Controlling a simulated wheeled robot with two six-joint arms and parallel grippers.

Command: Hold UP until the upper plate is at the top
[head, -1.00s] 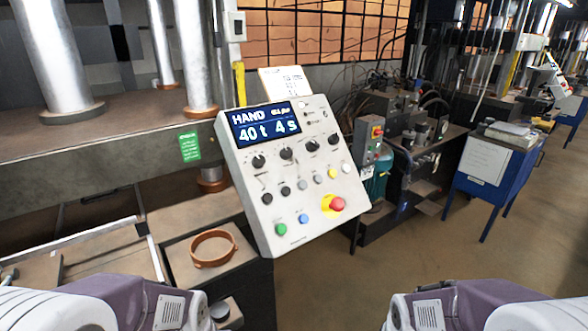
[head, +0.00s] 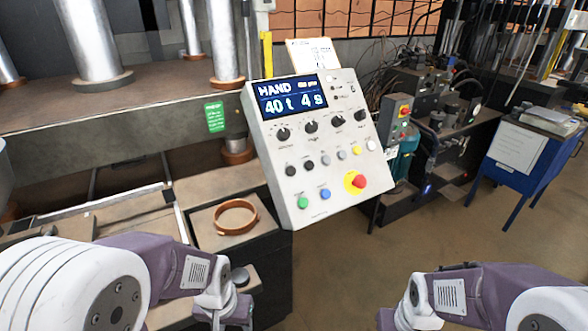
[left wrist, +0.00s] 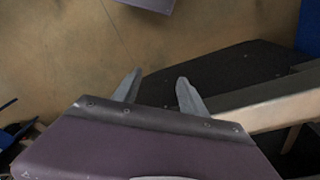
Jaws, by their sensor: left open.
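The grey control panel (head: 327,187) stands tilted in the middle of the head view. Its display (head: 291,97) reads "HAND" and "40 t 4 s". Below are black knobs and a row of small buttons, black, grey, yellow and white. A green button (head: 303,202), a blue button (head: 325,194) and a red mushroom button on yellow (head: 358,181) sit lower. I cannot read which is UP. The press with steel columns (head: 91,40) is at left; its upper plate is not clearly identifiable. My left gripper (left wrist: 157,88) is open and empty, away from the panel. My right gripper is out of frame.
A copper-coloured ring (head: 235,230) lies on a dark block left of the panel. A machine with its own small control box (head: 394,117) and a blue cabinet (head: 512,148) stand at right. Bare floor (head: 400,250) is free in front of the panel.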

